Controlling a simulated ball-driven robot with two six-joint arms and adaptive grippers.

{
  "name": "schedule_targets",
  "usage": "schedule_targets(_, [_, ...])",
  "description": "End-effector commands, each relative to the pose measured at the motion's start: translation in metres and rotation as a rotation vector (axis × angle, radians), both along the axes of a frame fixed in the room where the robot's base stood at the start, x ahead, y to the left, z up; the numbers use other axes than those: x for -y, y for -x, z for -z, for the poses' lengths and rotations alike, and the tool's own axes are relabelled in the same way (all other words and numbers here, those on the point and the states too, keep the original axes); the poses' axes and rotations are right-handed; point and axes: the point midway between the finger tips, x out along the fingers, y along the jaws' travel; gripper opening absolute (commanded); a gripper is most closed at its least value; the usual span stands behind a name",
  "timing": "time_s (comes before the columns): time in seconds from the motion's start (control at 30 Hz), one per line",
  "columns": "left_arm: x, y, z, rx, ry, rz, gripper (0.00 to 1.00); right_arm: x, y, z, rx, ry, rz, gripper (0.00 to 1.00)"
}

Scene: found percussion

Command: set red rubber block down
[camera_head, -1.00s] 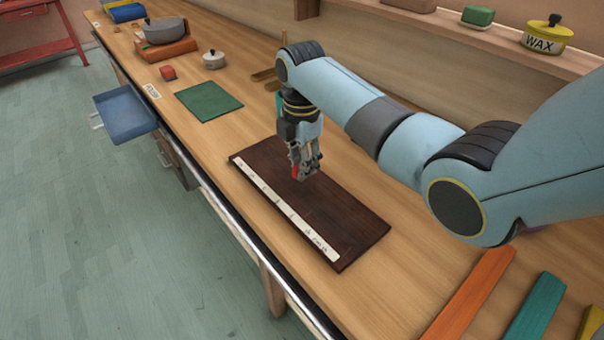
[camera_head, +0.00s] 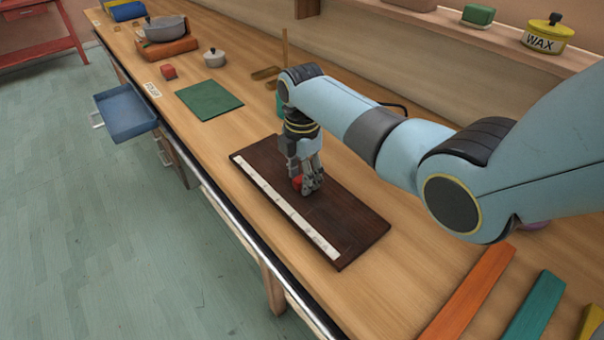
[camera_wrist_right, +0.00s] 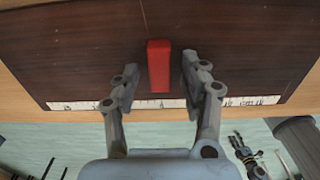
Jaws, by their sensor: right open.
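The red rubber block (camera_head: 298,183) is at the dark brown board (camera_head: 345,220), near the middle of its length and close to the pale marked strip. It appears to rest on the board, though the fingers partly hide its base in the head view. My right gripper (camera_head: 309,187) is low over the board with its fingers around the block. In the right wrist view the red block (camera_wrist_right: 159,66) stands between the open fingers (camera_wrist_right: 158,85), with a gap on each side. A small dark jawed shape (camera_wrist_right: 245,152) there looks like my left gripper; its jaws are unclear.
A blue drawer (camera_head: 125,113) sticks out at the left. Orange (camera_head: 470,290) and teal (camera_head: 535,305) bars lie at the near right.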

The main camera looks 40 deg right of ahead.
Motion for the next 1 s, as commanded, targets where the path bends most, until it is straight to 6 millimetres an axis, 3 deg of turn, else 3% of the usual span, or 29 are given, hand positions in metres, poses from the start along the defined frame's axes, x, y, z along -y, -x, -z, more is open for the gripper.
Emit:
schedule_targets(0.23, [0.000,-0.001,-0.003,0.001,0.000,0.000,0.40,0.001,-0.001,-0.017,0.002,0.001,0.000,0.45])
schedule_targets(0.5, [0.000,-0.002,-0.004,0.003,0.000,0.000,0.40,0.001,-0.001,-0.076,0.005,0.002,0.000,0.45])
schedule_targets(0.7, [0.000,-0.002,-0.002,0.004,0.000,0.000,0.40,0.000,-0.001,-0.110,0.002,0.000,0.000,0.45])
schedule_targets(1.0, [0.000,-0.002,-0.002,0.004,0.000,0.000,0.40,0.000,0.000,-0.123,0.000,0.000,0.001,0.45])
